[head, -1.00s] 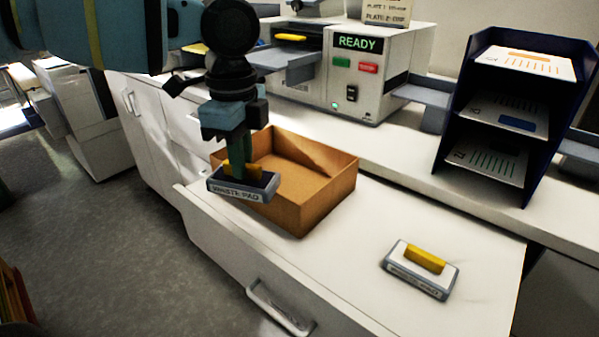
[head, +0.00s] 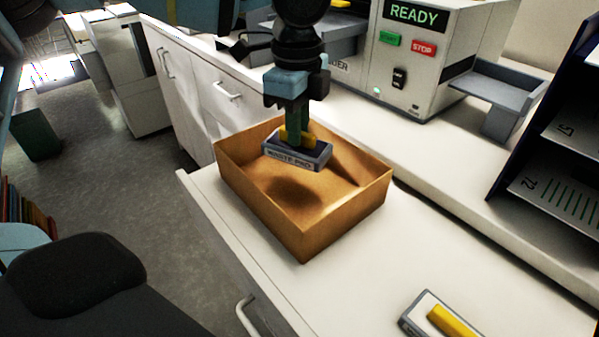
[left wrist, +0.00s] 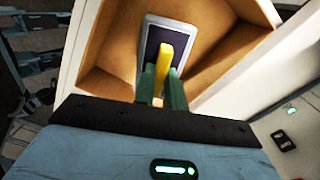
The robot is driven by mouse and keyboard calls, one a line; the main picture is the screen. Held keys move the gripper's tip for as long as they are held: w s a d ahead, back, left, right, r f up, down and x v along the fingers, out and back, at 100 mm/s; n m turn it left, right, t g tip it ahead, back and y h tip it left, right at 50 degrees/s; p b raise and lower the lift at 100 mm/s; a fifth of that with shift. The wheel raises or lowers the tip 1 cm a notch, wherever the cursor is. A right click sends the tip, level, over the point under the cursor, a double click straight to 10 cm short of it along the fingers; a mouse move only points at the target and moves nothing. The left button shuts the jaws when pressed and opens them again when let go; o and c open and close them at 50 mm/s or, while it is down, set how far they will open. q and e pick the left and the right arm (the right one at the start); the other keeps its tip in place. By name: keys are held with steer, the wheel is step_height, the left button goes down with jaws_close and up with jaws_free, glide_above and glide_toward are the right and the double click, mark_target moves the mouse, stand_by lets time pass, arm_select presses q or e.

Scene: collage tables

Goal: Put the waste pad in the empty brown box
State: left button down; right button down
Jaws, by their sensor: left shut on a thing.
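The waste pad (head: 297,154) is a grey and white block with a dark top, a yellow handle and a "WASTE PAD" label. My left gripper (head: 298,138) is shut on its yellow handle and holds it up over the open brown box (head: 335,217). A shadow lies on the box floor below the pad, and the box looks empty. In the left wrist view the green fingers of my left gripper (left wrist: 161,92) pinch the handle of the pad (left wrist: 152,47), with the box walls (left wrist: 108,45) around it. My right gripper is not in view.
The box stands on a white drawer top (head: 420,235). A second pad with a yellow handle (head: 440,317) lies to the front right. A machine with a READY display (head: 420,60) and a dark shelf rack (head: 540,150) stand behind.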

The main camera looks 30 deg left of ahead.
arm_select(q)
step_height(320, 180, down, 4)
steer(key=shift+w, duration=0.1)
steer(key=shift+f, duration=2)
steer(key=shift+f, duration=0.15)
steer(key=c, duration=1.5)
jaws_free()
steer(key=shift+o, duration=0.2)
step_height(320, 180, up, 12)
steer(key=shift+r, duration=0.2)
